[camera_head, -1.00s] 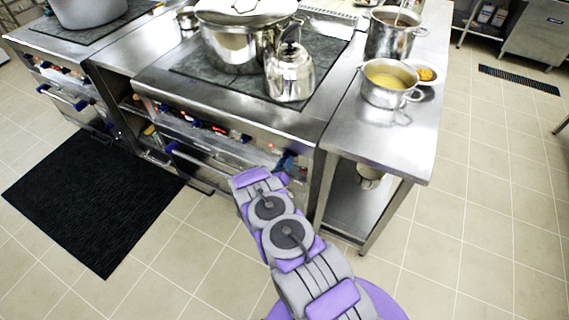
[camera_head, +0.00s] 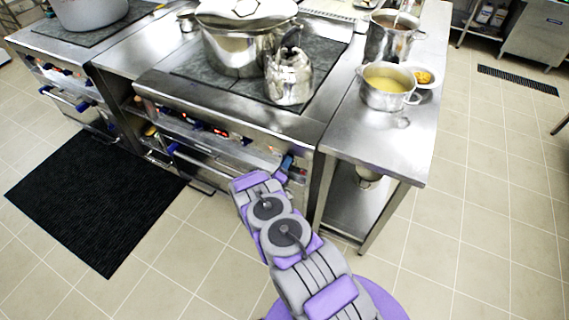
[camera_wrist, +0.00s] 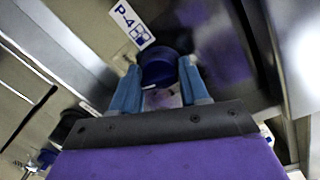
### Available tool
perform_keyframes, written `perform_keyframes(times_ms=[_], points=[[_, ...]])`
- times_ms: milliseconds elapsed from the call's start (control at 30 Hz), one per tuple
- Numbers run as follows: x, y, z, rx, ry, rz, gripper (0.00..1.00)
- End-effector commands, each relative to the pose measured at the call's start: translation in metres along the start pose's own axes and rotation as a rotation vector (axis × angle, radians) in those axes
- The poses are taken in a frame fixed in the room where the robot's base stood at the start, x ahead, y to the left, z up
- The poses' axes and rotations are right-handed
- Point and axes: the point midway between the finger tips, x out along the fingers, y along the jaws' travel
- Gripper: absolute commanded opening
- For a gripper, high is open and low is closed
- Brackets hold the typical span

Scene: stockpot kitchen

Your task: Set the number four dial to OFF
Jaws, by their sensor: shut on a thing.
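In the wrist view the number four dial (camera_wrist: 158,66) is a dark blue round knob beside a white label (camera_wrist: 132,22) that reads P-4. The two blue fingers of my gripper (camera_wrist: 160,80) stand on either side of the dial and are shut on it. The dial's pointer and its exact setting cannot be made out. In the head view my arm reaches to the right end of the stove's front panel, and a bit of blue (camera_head: 287,163) shows there. My arm hides most of the gripper and the dial in that view.
A large lidded stockpot (camera_head: 235,48) and a kettle (camera_head: 289,76) stand on the cooktop. A steel side table (camera_head: 375,150) on the right holds a pot of yellow soup (camera_head: 388,86). A black mat (camera_head: 90,200) lies on the floor at left.

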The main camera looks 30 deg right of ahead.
Motion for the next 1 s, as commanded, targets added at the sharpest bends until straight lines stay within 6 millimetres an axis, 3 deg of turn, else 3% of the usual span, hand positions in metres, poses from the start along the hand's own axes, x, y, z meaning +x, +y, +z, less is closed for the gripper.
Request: perform_keyframes(times_ms=[1000], points=[[-0.0003,0.0055,0.0039,-0.96,0.06,0.056,0.14]])
